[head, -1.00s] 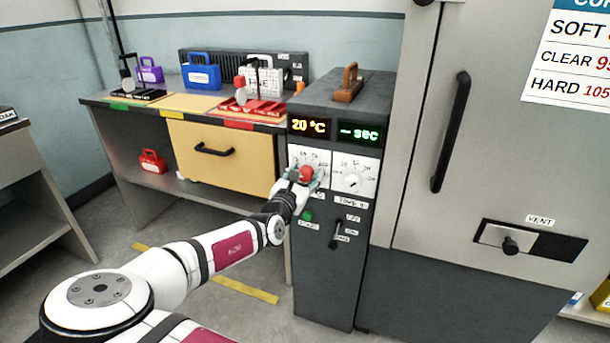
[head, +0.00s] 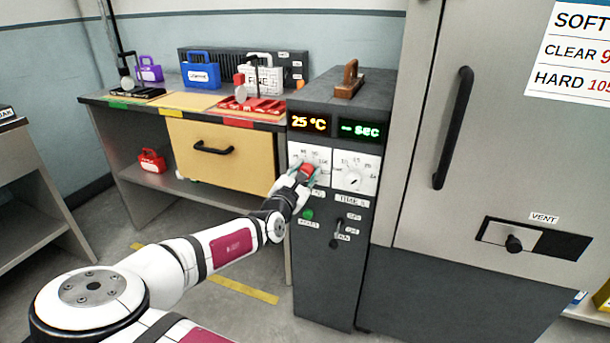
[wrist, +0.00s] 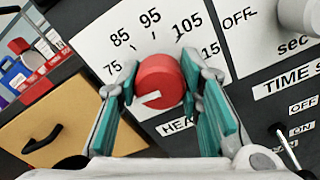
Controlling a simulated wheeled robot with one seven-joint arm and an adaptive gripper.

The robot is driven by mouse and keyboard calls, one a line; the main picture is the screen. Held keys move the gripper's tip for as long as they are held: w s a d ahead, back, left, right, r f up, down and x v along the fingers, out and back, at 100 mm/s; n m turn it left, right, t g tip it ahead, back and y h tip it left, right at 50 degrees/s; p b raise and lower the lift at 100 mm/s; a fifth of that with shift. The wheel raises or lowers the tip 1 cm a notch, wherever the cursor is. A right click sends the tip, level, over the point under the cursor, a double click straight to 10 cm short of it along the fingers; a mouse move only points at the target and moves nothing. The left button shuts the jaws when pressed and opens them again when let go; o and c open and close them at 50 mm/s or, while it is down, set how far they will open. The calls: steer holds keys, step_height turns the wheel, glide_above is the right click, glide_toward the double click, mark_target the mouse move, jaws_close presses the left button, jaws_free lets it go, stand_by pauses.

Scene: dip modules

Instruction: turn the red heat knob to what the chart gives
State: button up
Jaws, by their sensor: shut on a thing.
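The red heat knob (head: 307,173) is on the grey control cabinet's left white dial plate. In the wrist view the knob (wrist: 160,82) has a white mark pointing left and slightly down, below the printed 75. The dial reads 75, 85, 95, 105 and 115 around it. My gripper (wrist: 160,80) is shut on the knob, one teal finger on each side. In the head view my gripper (head: 303,178) partly covers the knob. The orange display (head: 310,123) reads 25 °C. The chart (head: 575,60) at upper right lists SOFT, CLEAR and HARD 105; its right part is cut off.
The time knob (head: 353,180) is close to the right of the heat knob. A green button (head: 308,214) and a toggle switch (head: 338,230) sit below. A large door with a dark handle (head: 452,130) stands at right, and a yellow-drawer bench (head: 225,180) at left.

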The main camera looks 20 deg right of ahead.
steer(key=m+b, duration=0.1)
steer(key=m, duration=0.2)
steer(key=shift+f+m, duration=0.1)
steer(key=shift+m, duration=0.3)
steer(key=m, duration=0.3)
steer(key=shift+d+m+b, duration=0.1)
steer(key=shift+m+b, duration=0.2)
steer(key=m, duration=0.3)
steer(key=shift+m, duration=0.4)
steer(key=m, duration=0.3)
steer(key=shift+s+f+m, duration=0.1)
steer(key=shift+m, duration=0.2)
steer(key=m, duration=0.3)
steer(key=shift+m, duration=0.3)
steer(key=m, duration=0.3)
steer(key=shift+f+m+b, duration=0.1)
steer(key=shift+m+b, duration=0.2)
steer(key=m, duration=0.3)
steer(key=shift+b, duration=0.35)
steer(key=shift+m+b, duration=0.55)
steer(key=shift+m, duration=1.35)
